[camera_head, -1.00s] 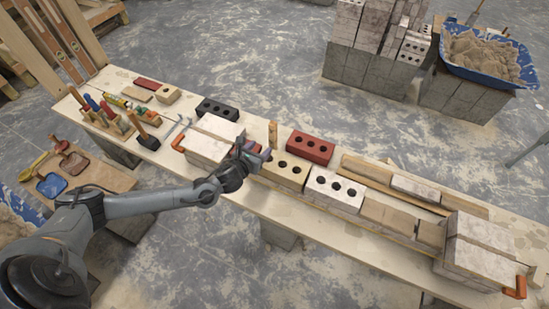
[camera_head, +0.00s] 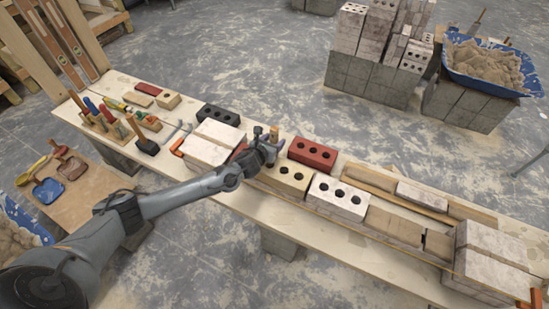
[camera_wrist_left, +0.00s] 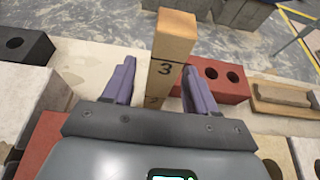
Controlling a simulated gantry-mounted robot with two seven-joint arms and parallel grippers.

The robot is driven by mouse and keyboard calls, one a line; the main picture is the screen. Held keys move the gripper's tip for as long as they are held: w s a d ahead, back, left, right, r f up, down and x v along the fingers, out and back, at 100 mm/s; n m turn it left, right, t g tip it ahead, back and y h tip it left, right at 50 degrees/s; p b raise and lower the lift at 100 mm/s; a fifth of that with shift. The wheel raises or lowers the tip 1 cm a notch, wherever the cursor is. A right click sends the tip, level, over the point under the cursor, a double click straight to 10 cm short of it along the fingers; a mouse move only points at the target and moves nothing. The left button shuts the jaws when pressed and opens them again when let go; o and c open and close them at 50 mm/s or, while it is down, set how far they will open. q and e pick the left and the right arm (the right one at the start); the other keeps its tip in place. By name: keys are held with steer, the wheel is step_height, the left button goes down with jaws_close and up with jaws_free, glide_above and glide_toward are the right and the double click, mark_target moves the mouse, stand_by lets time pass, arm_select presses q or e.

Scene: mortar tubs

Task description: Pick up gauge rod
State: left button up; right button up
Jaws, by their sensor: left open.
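The gauge rod (camera_head: 274,133) is a short, upright wooden post on the bench, behind the row of bricks. In the left wrist view the rod (camera_wrist_left: 167,68) shows a dark 3 with another mark lower down, and its top rises above the fingertips. My left gripper (camera_head: 270,145) is open at the rod. In the left wrist view its two purple fingers (camera_wrist_left: 157,80) stand on either side of the rod, with a gap on each side. The rod's lower end is hidden by the gripper. My right gripper is not in view.
A red three-hole brick (camera_head: 312,153) lies close right of the rod. A dark brick (camera_head: 218,114) lies to the left. A cream brick (camera_head: 287,178) and a white brick (camera_head: 338,196) form the front row. Pale blocks (camera_head: 209,144) stand left of the gripper.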

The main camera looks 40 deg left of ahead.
arm_select(q)
steer(key=shift+w+a+f, duration=0.1)
steer(key=shift+w+f, duration=0.15)
steer(key=shift+w, duration=0.3)
jaws_close()
